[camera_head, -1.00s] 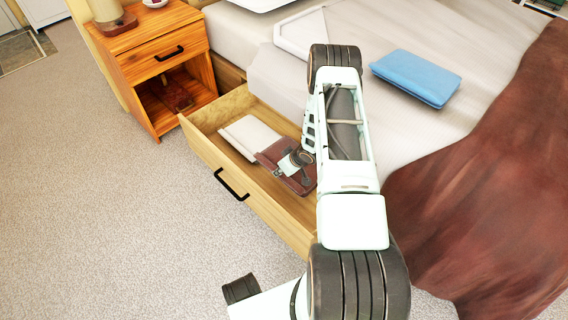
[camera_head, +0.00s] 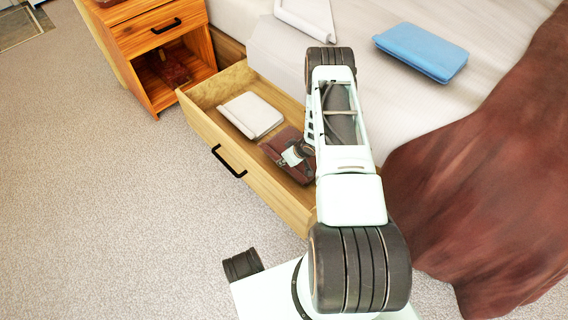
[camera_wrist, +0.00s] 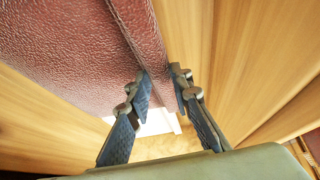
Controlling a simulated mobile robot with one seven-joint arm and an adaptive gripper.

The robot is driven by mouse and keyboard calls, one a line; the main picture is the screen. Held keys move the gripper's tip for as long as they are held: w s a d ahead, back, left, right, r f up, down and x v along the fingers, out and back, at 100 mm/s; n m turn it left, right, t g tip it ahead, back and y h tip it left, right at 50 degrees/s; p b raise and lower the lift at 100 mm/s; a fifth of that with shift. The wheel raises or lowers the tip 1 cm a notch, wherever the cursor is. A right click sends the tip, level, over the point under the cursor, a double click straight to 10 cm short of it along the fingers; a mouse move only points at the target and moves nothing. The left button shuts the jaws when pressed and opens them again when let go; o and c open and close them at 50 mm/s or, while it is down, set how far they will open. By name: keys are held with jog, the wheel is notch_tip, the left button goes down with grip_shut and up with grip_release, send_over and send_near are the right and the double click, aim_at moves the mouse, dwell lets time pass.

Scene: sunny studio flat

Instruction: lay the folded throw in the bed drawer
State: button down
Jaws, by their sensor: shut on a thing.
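The maroon folded throw (camera_head: 275,147), with a grained surface, is inside the open bed drawer (camera_head: 208,128), towards its right end. My gripper (camera_head: 292,155) is shut on its edge; in the wrist view the throw (camera_wrist: 75,50) fills the upper left and the fingers (camera_wrist: 160,95) close on a narrow fold. Whether the throw touches the drawer floor, I cannot tell. My arm hides the drawer's right end.
A white folded item (camera_head: 252,115) lies in the drawer left of the throw. The bed (camera_head: 415,120) stands behind, with a blue folded item (camera_head: 421,52) and a draped maroon cover (camera_head: 470,190). A nightstand (camera_head: 160,50) stands at left. Carpet (camera_head: 110,200) is clear in front.

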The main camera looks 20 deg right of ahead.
jog(key=shift+w+f, duration=0.1)
jog(key=shift+f, duration=0.8)
jog(key=c, duration=1.7)
grip_release()
jog(key=shift+c, duration=0.2)
jog(key=p+v, duration=0.4)
jog(key=v, duration=0.8)
